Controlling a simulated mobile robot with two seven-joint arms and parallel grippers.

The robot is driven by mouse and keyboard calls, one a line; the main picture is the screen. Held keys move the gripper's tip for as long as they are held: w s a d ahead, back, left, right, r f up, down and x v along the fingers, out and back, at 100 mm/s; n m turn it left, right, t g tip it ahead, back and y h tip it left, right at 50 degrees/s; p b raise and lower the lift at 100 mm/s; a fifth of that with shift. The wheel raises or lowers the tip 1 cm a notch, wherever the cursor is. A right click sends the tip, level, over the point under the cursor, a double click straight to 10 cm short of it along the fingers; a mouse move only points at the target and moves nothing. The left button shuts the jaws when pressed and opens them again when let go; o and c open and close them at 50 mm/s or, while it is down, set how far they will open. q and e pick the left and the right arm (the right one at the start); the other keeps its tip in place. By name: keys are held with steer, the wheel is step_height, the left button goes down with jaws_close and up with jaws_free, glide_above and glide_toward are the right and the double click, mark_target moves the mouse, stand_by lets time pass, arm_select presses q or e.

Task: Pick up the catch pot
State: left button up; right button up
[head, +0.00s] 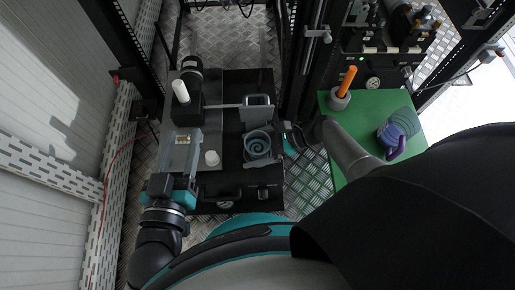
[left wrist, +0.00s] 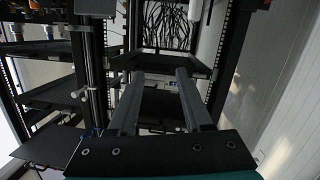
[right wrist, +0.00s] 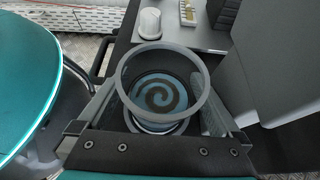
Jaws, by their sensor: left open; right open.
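I take the catch pot to be the round grey pot (head: 257,146) with a blue-grey spiral inside, standing on the black bench unit in the head view. In the right wrist view the pot's rim (right wrist: 163,57) fills the middle, upright, seen from above. My right gripper (right wrist: 160,98) is open, with one finger on each side of the pot. I cannot tell whether they touch it. In the head view the right gripper is partly hidden beside the pot's right side. My left gripper (head: 181,152) is open and empty over the left part of the bench; its spread fingers also show in the left wrist view (left wrist: 158,85).
A white cup (head: 212,158) stands just left of the pot; it also shows in the right wrist view (right wrist: 150,24). A white cylinder (head: 181,91) stands behind. A green table (head: 372,105) at right holds an orange stick (head: 347,80) and a purple-handled jug (head: 400,130).

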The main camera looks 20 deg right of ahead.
arm_select(q)
steer(key=shift+s+d+r+t, duration=0.2)
steer(key=shift+s+r+t, duration=0.2)
steer(key=shift+t, duration=0.2)
arm_select(e)
steer(key=shift+w+a+f, duration=0.15)
steer(key=shift+a+f, duration=0.2)
steer(key=shift+a, duration=0.25)
steer(key=shift+c, duration=0.2)
arm_select(q)
steer(key=shift+w, duration=0.1)
arm_select(e)
steer(key=c, duration=1.3)
arm_select(q)
steer(key=shift+f+h, duration=0.2)
steer(key=shift+h, duration=0.1)
arm_select(e)
steer(key=shift+r, duration=0.2)
